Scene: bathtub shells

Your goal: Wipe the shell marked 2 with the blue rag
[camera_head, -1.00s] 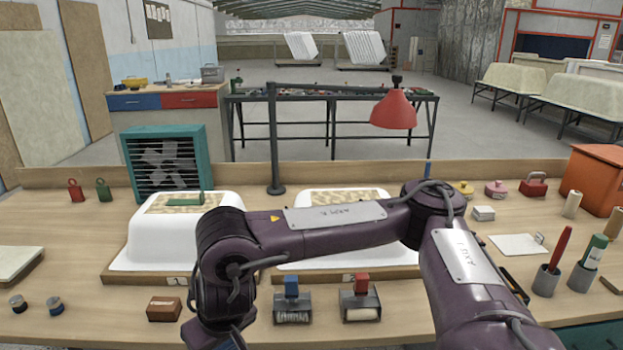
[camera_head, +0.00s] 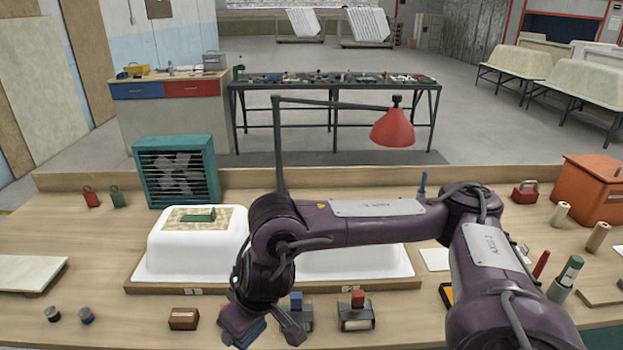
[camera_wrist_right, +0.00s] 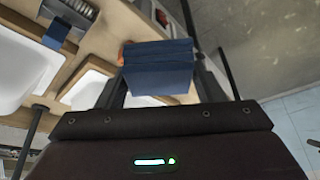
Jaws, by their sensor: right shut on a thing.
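The shell marked 2 (camera_head: 372,263) is a white upturned tub on a wooden base, right of the shell marked 1 (camera_head: 190,255). My right arm crosses in front of it and hides its top and left side. My right gripper (camera_head: 264,328) is low over the bench's front, left of shell 2 and in front of the bases. It is shut on the blue rag (camera_wrist_right: 158,70), a folded dark blue block in the wrist view. The rag (camera_head: 247,331) shows only partly in the head view. My left gripper is out of view.
A red lamp (camera_head: 393,130) hangs behind the shells.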

